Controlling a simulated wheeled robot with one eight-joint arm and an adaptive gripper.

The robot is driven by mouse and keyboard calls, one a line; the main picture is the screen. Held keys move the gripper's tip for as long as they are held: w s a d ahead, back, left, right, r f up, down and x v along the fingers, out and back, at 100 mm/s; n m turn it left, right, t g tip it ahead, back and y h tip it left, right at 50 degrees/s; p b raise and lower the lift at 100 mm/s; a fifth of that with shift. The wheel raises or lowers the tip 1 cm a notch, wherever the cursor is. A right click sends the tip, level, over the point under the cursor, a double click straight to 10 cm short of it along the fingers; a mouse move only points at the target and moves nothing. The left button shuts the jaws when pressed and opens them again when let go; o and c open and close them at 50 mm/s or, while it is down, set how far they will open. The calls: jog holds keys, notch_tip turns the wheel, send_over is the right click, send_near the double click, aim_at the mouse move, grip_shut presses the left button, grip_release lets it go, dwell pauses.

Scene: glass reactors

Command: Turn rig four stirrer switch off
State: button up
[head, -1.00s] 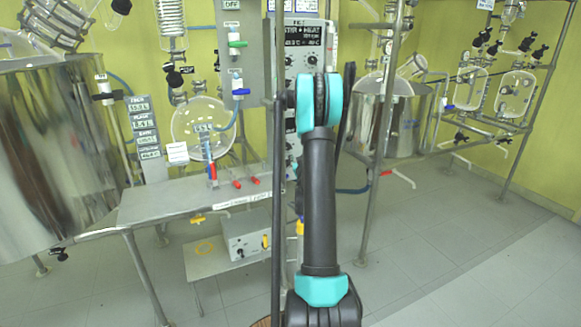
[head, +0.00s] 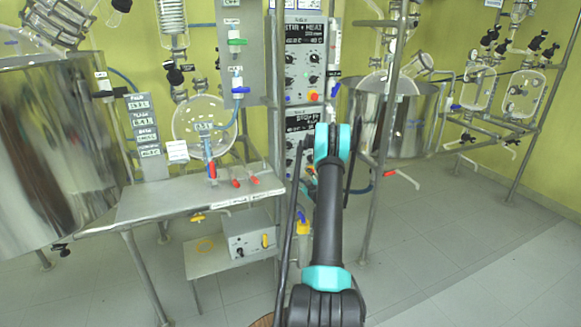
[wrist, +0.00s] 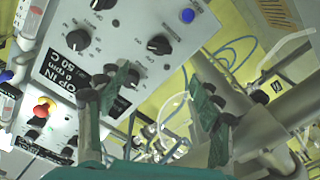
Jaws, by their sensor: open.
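Stirrer control panels stand behind my arm in the head view: an upper box marked STIR + HEAT (head: 304,42) with black knobs and a lower box (head: 300,122) partly covered by my arm. In the wrist view a grey panel (wrist: 125,35) with several black knobs and a blue round button (wrist: 187,15) fills the upper left, tilted. I cannot read a rig number or tell which control is the stirrer switch. My gripper (wrist: 163,105) is open and empty in front of the panel's lower edge, its green-padded fingers apart. The arm hides it in the head view.
A steel bench (head: 190,195) with glassware above is left of the arm. Steel vessels stand left (head: 50,150) and right (head: 412,115). An upright frame pole (head: 383,125) is close right of the arm. A red knob (wrist: 44,107) shows on another panel.

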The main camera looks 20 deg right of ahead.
aim_at(290, 164)
jog(key=w, duration=1.3)
jog(key=shift+w+a, duration=0.15)
jog(key=shift+a, duration=0.1)
jog(key=shift+c, duration=0.6)
jog(key=c, duration=1)
jog(key=shift+c, duration=0.2)
jog(key=shift+n, duration=0.4)
jog(key=n, duration=0.5)
jog(key=shift+n, duration=0.4)
jog(key=n, duration=0.5)
jog(key=shift+n, duration=0.3)
